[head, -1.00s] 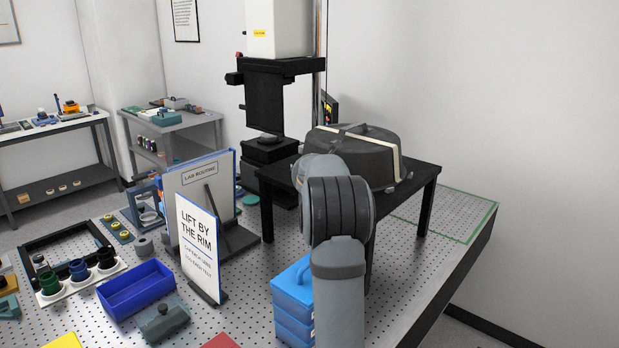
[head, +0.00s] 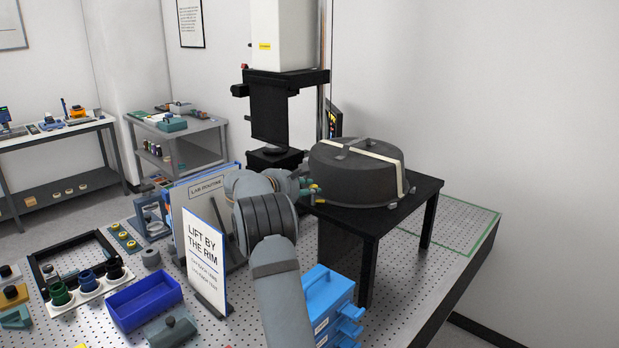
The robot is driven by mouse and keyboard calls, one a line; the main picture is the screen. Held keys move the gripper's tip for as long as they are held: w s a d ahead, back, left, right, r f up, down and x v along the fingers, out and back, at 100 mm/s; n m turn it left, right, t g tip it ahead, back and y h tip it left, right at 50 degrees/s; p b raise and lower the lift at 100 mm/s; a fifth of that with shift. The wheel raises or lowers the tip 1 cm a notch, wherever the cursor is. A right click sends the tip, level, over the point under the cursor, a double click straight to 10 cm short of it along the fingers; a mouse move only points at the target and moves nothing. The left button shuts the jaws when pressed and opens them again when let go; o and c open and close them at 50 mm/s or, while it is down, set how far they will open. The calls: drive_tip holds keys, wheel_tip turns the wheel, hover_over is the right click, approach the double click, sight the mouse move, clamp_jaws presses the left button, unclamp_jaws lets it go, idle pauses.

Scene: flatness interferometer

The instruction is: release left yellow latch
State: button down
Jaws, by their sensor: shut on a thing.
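A dark grey round case (head: 350,178) with a pale strap (head: 375,153) over its lid sits on a black table (head: 395,215). A small yellow latch (head: 315,187) shows at the case's left side. My gripper (head: 309,189) is at this latch, reaching in from the left, and is shut on it. The fingers are small here and partly hidden by my arm. I cannot tell whether the latch is fastened or released.
A lab-routine board (head: 205,190) and a "LIFT BY THE RIM" sign (head: 207,258) stand left of my arm. A blue drawer box (head: 328,300) is at its right. A tall black-and-white instrument (head: 280,100) stands behind. Right of the table is clear.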

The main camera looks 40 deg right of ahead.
drive_tip(key=shift+w+d+r+m+g+h+p, duration=0.15)
drive_tip(key=shift+m+g+p, duration=0.3)
drive_tip(key=shift+p, duration=0.85)
drive_tip(key=shift+a+r+m+g+h+p, duration=0.1)
drive_tip(key=shift+r+m+g+p, duration=0.35)
drive_tip(key=shift+p, duration=0.9)
drive_tip(key=shift+w+d+r+m+g+h+p, duration=0.15)
drive_tip(key=shift+m+g+p, duration=0.25)
drive_tip(key=shift+p, duration=0.9)
drive_tip(key=f+m+g+p, duration=0.1)
drive_tip(key=p, duration=0.4)
drive_tip(key=shift+w+g, duration=0.1)
drive_tip(key=shift+g, duration=0.2)
drive_tip(key=c, duration=1.6)
unclamp_jaws()
drive_tip(key=shift+c, duration=0.2)
drive_tip(key=shift+o, duration=0.3)
drive_tip(key=shift+a+f, duration=0.1)
drive_tip(key=shift+a, duration=0.15)
drive_tip(key=v, duration=1.1)
drive_tip(key=shift+a, duration=0.35)
